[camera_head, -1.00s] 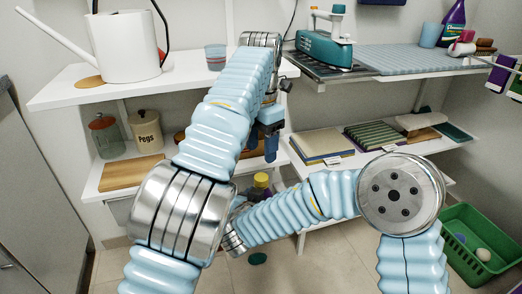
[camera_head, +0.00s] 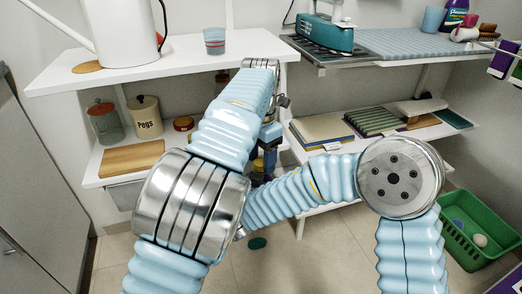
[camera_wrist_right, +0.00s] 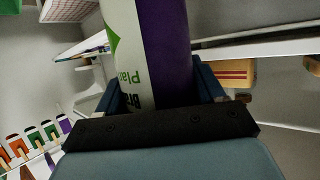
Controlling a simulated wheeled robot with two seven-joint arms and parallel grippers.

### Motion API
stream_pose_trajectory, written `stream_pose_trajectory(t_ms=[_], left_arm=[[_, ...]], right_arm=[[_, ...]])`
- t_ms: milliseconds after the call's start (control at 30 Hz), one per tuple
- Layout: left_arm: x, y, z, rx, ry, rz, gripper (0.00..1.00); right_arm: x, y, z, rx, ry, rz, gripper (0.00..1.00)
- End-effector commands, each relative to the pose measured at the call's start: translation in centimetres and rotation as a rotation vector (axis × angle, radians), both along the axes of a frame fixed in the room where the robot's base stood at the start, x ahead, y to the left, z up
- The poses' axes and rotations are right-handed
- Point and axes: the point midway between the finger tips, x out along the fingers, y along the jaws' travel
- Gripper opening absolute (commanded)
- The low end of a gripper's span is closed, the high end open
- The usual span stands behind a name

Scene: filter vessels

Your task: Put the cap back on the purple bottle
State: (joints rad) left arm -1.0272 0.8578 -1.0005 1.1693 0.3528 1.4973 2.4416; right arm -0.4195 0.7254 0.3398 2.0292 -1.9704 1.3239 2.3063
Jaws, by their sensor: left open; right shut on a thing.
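A purple bottle with a white and green label fills the middle of the right wrist view (camera_wrist_right: 172,50). My right gripper (camera_wrist_right: 158,88) is shut on it, one dark blue finger on each side. In the head view the right gripper is hidden behind my left arm. My left gripper (camera_head: 268,152) is open and points down in the gap between the shelves. A small yellow piece (camera_head: 258,165) shows just below and left of its fingers, at the top of the held bottle; I cannot tell whether it is the cap. The bottle's body is mostly hidden in the head view.
Another purple bottle (camera_head: 456,14) stands on the right upper shelf (camera_head: 420,42). The left shelves hold a white watering can (camera_head: 122,30), a cup (camera_head: 214,40) and a Pegs tin (camera_head: 145,117). A dark green disc (camera_head: 257,243) lies on the floor. A green basket (camera_head: 478,235) is at right.

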Motion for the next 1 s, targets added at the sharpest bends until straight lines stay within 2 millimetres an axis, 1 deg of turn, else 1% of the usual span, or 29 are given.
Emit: stream_pose_trajectory(t_ms=[167,267,533,567,633,800,867,1000], left_arm=[[0.0,-0.01,0.01,0.0,0.0,0.0,0.57],[0.0,-0.01,0.02,0.0,0.0,0.0,0.43],[0.0,-0.01,0.03,0.0,0.0,0.0,0.02],[0.01,-0.01,0.03,0.0,0.0,0.0,0.0],[0.01,0.02,0.03,-0.001,0.001,-0.029,0.0],[0.0,0.01,0.02,-0.001,0.0,-0.254,0.0],[-0.01,-0.01,0.01,0.0,-0.001,-0.284,0.0],[0.0,-0.01,0.01,0.001,-0.001,-0.285,0.0]], right_arm=[[0.02,0.01,0.06,0.001,-0.001,0.0,0.0],[0.02,0.01,0.06,0.001,-0.001,0.0,0.0],[0.01,0.01,0.05,0.001,-0.001,0.0,0.0],[0.01,0.01,0.05,0.001,-0.001,0.0,0.0],[0.02,0.01,0.06,0.001,-0.001,0.0,0.0],[0.02,0.01,0.06,0.001,-0.001,0.0,0.0],[0.02,0.01,0.06,0.001,-0.001,0.0,0.0],[0.02,0.01,0.06,0.001,-0.001,0.0,0.0]])
